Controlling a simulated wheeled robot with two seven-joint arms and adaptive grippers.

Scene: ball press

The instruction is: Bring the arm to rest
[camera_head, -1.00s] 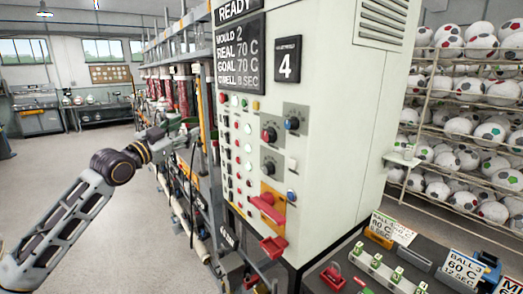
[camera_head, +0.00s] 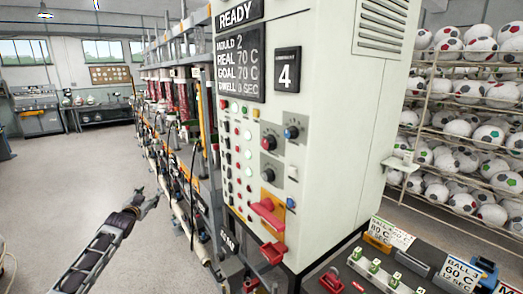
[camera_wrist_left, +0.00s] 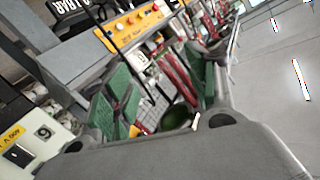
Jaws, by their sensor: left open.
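My left arm (camera_head: 95,252) comes in low from the left in the head view. My left gripper (camera_head: 146,200) is at its far end, small, over the grey floor and apart from the press cabinet. In the left wrist view my left gripper (camera_wrist_left: 165,82) has its green-padded fingers spread, with nothing held between them. The right gripper does not show.
The white press cabinet (camera_head: 335,120) has knobs and a red handle (camera_head: 268,212). A row of press stations (camera_head: 175,130) stands behind the gripper. Ball racks (camera_head: 470,150) stand at right. A bench (camera_head: 340,255) with labelled blocks is at the front. Floor at left is clear.

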